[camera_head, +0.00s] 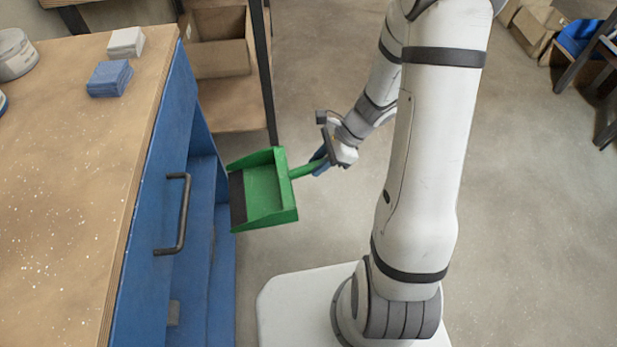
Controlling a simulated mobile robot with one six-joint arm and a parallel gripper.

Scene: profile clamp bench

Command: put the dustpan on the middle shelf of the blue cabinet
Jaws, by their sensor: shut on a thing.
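The green dustpan (264,191) hangs in the air just right of the blue cabinet's open side. Its dark front lip points left, at the cabinet opening, and its handle points right. My gripper (320,163) is shut on the dustpan's handle. The blue cabinet (158,208) stands under a wooden worktop, with a drawer front and a dark bar handle. A blue shelf surface (200,180) shows inside its open part. The dustpan's lip is close to the cabinet's edge; I cannot tell whether it is past it. The inside of the cabinet is mostly hidden.
The worktop (70,170) holds a blue cloth stack (110,78), a white block (126,41) and a tub (16,55). A rack (240,118) with a cardboard box (218,45) stands behind the cabinet.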

